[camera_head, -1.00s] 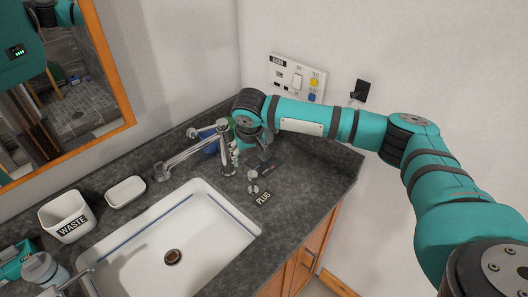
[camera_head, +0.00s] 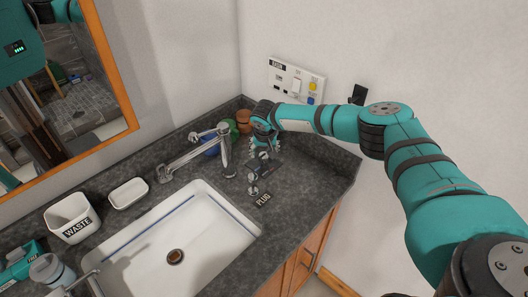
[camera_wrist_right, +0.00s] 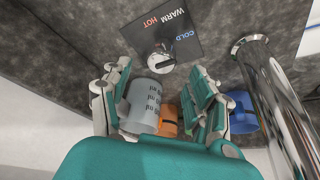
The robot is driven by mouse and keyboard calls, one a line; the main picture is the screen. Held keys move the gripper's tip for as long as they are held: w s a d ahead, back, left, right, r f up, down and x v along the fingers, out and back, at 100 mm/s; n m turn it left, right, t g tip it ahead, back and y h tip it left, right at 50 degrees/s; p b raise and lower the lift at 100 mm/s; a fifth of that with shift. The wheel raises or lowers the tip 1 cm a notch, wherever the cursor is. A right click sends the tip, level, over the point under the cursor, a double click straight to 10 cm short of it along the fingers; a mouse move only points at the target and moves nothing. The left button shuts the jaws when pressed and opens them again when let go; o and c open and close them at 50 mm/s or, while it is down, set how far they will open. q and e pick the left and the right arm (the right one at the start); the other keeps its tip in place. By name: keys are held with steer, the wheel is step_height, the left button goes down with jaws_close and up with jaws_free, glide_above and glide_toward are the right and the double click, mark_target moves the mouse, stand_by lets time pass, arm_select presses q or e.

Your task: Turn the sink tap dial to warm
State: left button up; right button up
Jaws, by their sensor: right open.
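The tap dial (camera_wrist_right: 161,62) is a small chrome knob with a dark mark on top, in the right wrist view. It sits at the edge of a black plate (camera_wrist_right: 178,35) lettered COLD, HOT and WARM; I cannot tell its setting. My right gripper (camera_wrist_right: 158,72) is open, its two fingers on either side of the dial, with no clear contact. In the head view the right gripper (camera_head: 262,150) hangs over the counter right of the chrome tap (camera_head: 226,150) and mostly hides the dial. The tap also shows at the right of the wrist view (camera_wrist_right: 275,90).
A chrome plug knob (camera_head: 253,178) stands in front of the right gripper. The white sink (camera_head: 165,270) lies left of it. A grey measuring cup (camera_wrist_right: 143,105), an orange item (camera_wrist_right: 169,118) and a blue item (camera_wrist_right: 240,112) are near the fingers. A wall panel (camera_head: 297,82) is behind.

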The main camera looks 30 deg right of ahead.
mark_target(264, 154)
steer(key=shift+x, duration=2.1)
steer(key=c, duration=1.1)
